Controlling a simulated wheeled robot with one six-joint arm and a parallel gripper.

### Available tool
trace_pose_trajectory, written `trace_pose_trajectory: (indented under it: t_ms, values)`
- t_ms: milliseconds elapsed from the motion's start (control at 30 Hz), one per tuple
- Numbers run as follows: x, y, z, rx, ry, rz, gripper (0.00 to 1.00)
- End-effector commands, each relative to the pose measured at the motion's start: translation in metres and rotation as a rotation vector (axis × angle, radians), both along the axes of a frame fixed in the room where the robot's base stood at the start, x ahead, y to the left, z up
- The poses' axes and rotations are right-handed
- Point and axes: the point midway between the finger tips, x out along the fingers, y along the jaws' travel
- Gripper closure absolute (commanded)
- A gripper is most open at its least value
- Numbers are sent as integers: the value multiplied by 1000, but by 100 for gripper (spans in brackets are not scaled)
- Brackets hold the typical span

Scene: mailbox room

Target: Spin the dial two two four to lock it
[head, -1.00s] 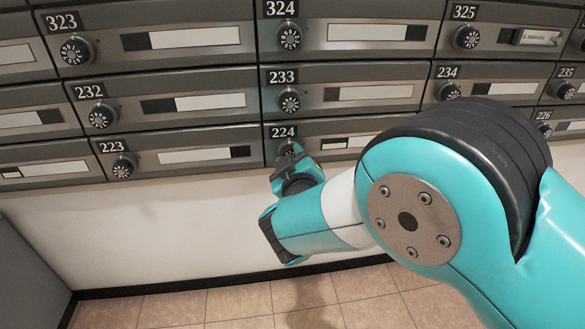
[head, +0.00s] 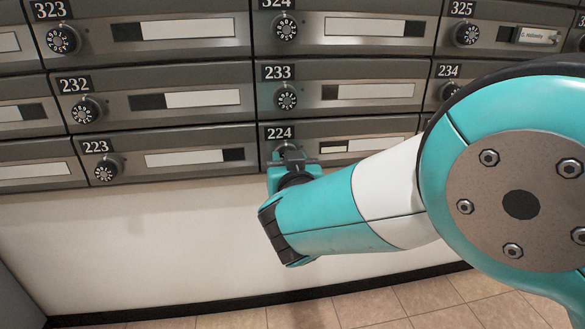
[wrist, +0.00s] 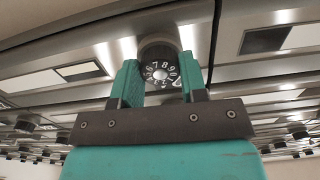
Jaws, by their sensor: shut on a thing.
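The mailbox door labelled 224 (head: 279,133) is in the bottom row, near the middle of the head view. Its dial is mostly hidden there behind my gripper (head: 290,163). In the wrist view the black dial (wrist: 161,72) with white numbers shows between the two teal fingers of my gripper (wrist: 160,80). The fingers stand on either side of the dial and are shut on it. The door of 224 looks closed. The exact number the dial points to is too small to tell.
Dial 233 (head: 286,97) is straight above, and dial 223 (head: 106,170) is to the left in the same row. Other numbered boxes fill the wall. Below the boxes is a bare white wall (head: 140,240) and a tiled floor (head: 365,308).

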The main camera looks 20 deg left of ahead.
Motion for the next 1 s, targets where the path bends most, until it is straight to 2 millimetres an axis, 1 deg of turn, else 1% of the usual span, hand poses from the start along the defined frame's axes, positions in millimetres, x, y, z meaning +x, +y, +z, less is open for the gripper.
trace_pose_trajectory:
  t_ms: [533, 567, 600, 633, 667, 900, 1000]
  values:
    - [1, -1, -1, 16, 14, -3, 84]
    - [1, -1, -1, 16, 14, -3, 54]
    - [1, -1, -1, 16, 14, -2, 44]
    - [1, -1, -1, 16, 14, -2, 38]
    - [0, -1, -1, 16, 14, -2, 35]
    - [0, 0, 0, 18, 12, 0, 35]
    - [-4, -1, -1, 17, 12, 0, 35]
